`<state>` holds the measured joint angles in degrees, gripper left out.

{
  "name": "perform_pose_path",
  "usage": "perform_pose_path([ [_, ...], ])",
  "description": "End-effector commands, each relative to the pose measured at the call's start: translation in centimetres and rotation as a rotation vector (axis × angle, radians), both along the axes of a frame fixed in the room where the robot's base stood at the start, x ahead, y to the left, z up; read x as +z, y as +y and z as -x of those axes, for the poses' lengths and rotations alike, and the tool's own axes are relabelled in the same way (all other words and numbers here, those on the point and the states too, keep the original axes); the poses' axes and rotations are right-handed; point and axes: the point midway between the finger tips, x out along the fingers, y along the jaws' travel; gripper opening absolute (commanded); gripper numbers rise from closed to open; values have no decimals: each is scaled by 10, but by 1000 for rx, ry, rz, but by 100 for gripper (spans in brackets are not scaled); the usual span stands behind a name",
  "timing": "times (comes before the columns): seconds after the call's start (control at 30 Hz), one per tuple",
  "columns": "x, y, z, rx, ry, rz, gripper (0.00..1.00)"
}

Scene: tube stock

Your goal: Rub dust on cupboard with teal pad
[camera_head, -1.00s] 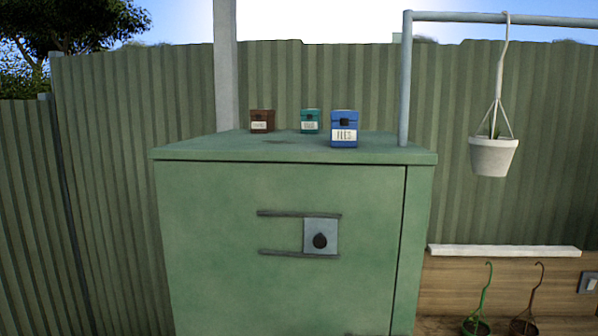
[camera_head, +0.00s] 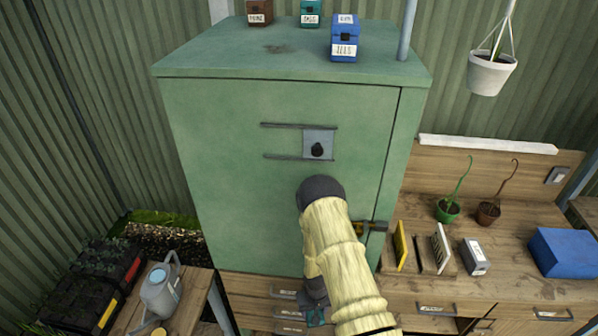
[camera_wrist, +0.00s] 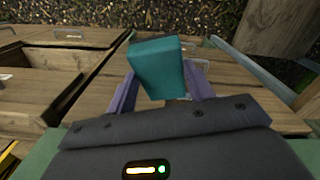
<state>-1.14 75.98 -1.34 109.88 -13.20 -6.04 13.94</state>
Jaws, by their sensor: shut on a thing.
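The green cupboard (camera_head: 245,190) stands in the middle of the head view. In the head view my arm hangs in front of the cupboard door. The pad's face away from the wrist camera is hidden.
On the cupboard top stand a brown box (camera_head: 260,12), a teal box (camera_head: 310,13) and a blue box (camera_head: 344,40). A post (camera_head: 408,28) rises at its right. A hanging pot (camera_head: 490,75) is farther right. A wooden bench (camera_head: 400,290) is below, a watering can (camera_head: 160,290) at left.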

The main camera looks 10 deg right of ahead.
Motion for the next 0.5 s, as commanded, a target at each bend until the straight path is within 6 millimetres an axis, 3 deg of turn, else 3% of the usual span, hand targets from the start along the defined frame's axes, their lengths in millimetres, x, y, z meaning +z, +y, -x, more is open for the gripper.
perform_pose_path([
  [0.03,16,0,0,0,0,0,6],
  [0.33,53,0,0,0,0,0,6],
  [0.5,44,0,0,-3,0,-1,6],
])
